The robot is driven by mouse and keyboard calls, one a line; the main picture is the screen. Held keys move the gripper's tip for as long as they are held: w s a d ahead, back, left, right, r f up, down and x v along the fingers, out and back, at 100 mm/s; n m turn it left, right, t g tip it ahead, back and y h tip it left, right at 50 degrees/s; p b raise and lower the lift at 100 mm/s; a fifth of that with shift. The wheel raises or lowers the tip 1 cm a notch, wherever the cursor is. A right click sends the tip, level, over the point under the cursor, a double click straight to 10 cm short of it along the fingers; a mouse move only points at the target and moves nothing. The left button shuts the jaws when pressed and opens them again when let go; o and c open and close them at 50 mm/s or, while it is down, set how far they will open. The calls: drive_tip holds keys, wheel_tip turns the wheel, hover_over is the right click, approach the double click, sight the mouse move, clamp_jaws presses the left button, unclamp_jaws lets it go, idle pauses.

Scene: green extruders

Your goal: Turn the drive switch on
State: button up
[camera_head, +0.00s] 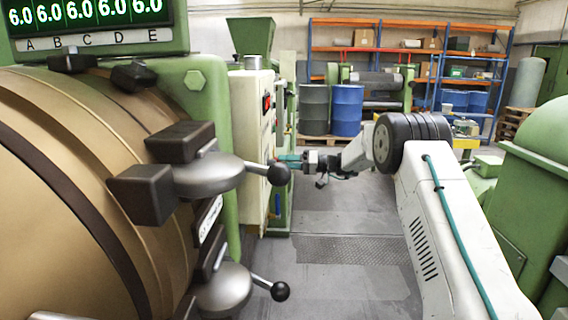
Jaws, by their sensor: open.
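A white control cabinet (250,150) stands left of centre, beyond the big tan drum. A small red and black control (267,103) sits high on its panel side, seen at a steep angle. I cannot tell for sure whether it is the drive switch, nor its position. My gripper (283,160) is open, with teal showing at its end. It points left toward the panel side, lower than the red and black control. A black ball knob in front partly hides the tips, and I cannot tell whether they touch the panel.
The tan drum (75,180) fills the left, with clamps and ball-ended handles (279,174) sticking out. A display (90,20) reads 6.0 in several places. Blue (347,110) and grey-green (314,108) drums stand behind. Green machinery (535,190) borders the right. Floor (345,215) between is clear.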

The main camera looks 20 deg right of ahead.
drive_tip(key=shift+w+a, duration=0.25)
drive_tip(key=shift+a, duration=0.35)
drive_tip(key=c, duration=0.9)
drive_tip(key=shift+c, duration=0.2)
drive_tip(key=shift+m, duration=0.3)
drive_tip(key=m, duration=0.6)
drive_tip(key=m+g, duration=0.1)
drive_tip(key=m, duration=0.5)
drive_tip(key=shift+w+d+m, duration=0.1)
drive_tip(key=shift+m, duration=0.2)
